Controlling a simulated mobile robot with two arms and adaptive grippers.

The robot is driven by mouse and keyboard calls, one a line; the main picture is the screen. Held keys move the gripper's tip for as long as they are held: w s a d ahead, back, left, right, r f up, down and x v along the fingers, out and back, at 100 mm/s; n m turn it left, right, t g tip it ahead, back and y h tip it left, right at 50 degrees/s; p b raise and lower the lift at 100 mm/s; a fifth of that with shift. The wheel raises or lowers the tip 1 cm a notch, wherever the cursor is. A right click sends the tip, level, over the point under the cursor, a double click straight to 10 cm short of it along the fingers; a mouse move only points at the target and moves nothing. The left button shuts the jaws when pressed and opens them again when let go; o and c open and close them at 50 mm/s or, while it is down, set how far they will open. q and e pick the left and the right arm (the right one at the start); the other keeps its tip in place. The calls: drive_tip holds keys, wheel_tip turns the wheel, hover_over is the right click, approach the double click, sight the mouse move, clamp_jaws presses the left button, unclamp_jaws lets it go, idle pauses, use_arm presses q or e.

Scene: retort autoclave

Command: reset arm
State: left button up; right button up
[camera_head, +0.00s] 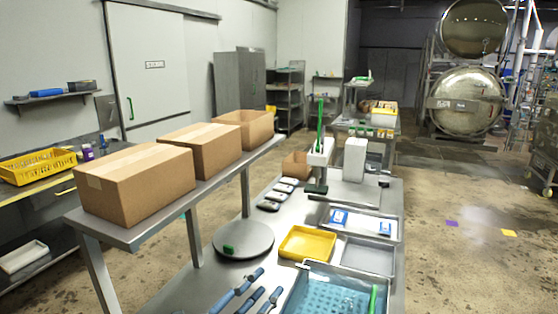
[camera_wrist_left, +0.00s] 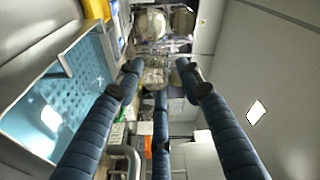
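My left gripper (camera_head: 264,282) is at the bottom of the head view, its blue segmented fingers reaching over the front of the steel table. In the left wrist view its fingers (camera_wrist_left: 158,78) stand apart with nothing between them. It is open and empty. The blue perforated tray (camera_head: 322,285) is just right of the gripper; in the left wrist view this tray (camera_wrist_left: 75,95) lies to the left of the fingers. My right gripper does not show in either view.
A round steel plate (camera_head: 243,239), a yellow tray (camera_head: 307,243) and a grey tray (camera_head: 368,255) lie beyond the gripper. Cardboard boxes (camera_head: 140,180) stand on a raised shelf at the left. The retort (camera_head: 466,100) is far right.

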use_arm(q)
drive_tip(key=s+a+f+n+g+y, duration=0.1)
drive_tip(key=s+a+f+n+y, duration=0.2)
drive_tip(key=a+f+n+y, duration=0.5)
drive_tip(key=s+a+f+n+g+y, duration=0.1)
drive_tip(key=s+a+f+n+g, duration=0.35)
drive_tip(key=s+f, duration=0.6)
drive_tip(key=s+a+f+n+g+y, duration=0.1)
drive_tip(key=s+a+f+n+g, duration=0.45)
drive_tip(key=s, duration=0.85)
wheel_tip(320, 180, down, 28)
drive_tip(key=s+d+m+g, duration=0.2)
drive_tip(key=s+a+f, duration=0.1)
drive_tip(key=s+f, duration=0.7)
drive_tip(key=f, duration=0.1)
drive_tip(key=s+a+f+g+b, duration=0.1)
drive_tip(key=s+a+f, duration=0.1)
drive_tip(key=s+f, duration=0.7)
drive_tip(key=shift+s+a+f, duration=0.25)
drive_tip(key=shift+f, duration=0.2)
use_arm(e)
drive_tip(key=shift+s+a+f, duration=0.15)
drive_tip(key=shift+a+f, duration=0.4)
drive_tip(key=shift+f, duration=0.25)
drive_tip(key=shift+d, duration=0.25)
